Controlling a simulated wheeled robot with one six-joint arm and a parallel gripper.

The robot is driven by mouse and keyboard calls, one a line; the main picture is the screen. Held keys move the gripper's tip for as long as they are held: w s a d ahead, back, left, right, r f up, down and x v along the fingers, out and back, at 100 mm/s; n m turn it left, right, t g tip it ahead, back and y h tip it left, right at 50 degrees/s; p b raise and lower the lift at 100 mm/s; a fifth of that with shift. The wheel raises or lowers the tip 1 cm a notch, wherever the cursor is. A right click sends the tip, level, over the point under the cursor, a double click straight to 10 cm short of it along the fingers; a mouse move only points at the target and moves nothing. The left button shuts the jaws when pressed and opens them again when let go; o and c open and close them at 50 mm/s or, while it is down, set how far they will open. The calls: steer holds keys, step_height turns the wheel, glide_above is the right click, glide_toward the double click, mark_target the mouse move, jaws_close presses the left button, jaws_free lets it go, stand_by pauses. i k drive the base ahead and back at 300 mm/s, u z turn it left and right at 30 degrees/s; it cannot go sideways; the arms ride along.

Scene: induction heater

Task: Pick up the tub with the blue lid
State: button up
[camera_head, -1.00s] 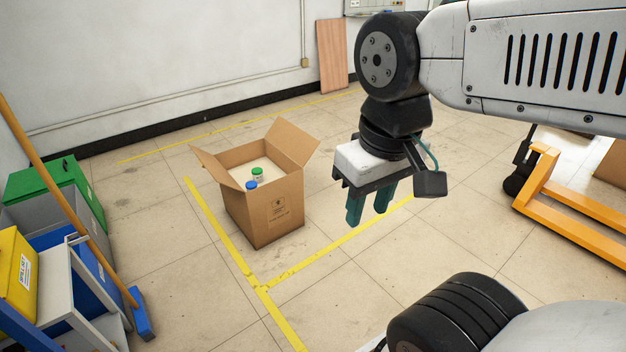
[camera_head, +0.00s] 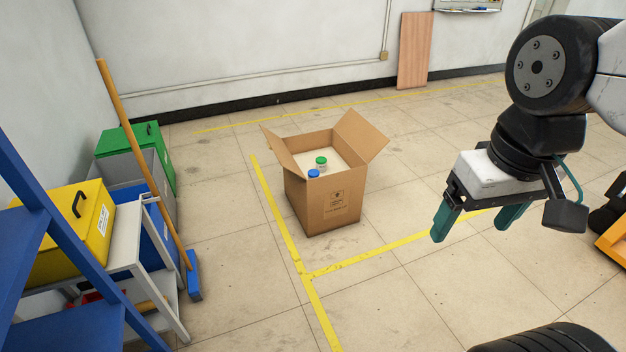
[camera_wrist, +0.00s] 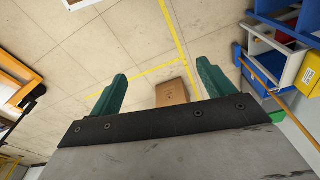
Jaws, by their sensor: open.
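The tub with the blue lid (camera_head: 313,173) is inside an open cardboard box (camera_head: 331,207) on the floor, near the box's front left side. Only its lid shows clearly; the box wall hides most of the rest. A tub with a green lid (camera_head: 321,163) stands just behind it and to the right. My gripper (camera_head: 478,231) is open and empty, pointing down, to the right of the box and apart from it. In the wrist view the box (camera_wrist: 171,93) shows between the green fingers, and no tub is visible there.
A blue and grey shelf (camera_head: 140,258) with a yellow bin (camera_head: 72,232) stands at the left. A broom (camera_head: 150,165) leans beside it. An orange pallet jack (camera_head: 612,238) is at the right edge. Floor around the box is clear, with yellow tape lines (camera_head: 280,218).

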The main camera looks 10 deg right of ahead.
mark_target(312, 173)
steer(key=z, duration=0.3)
steer(key=i, duration=2.85)
steer(key=u, duration=0.2)
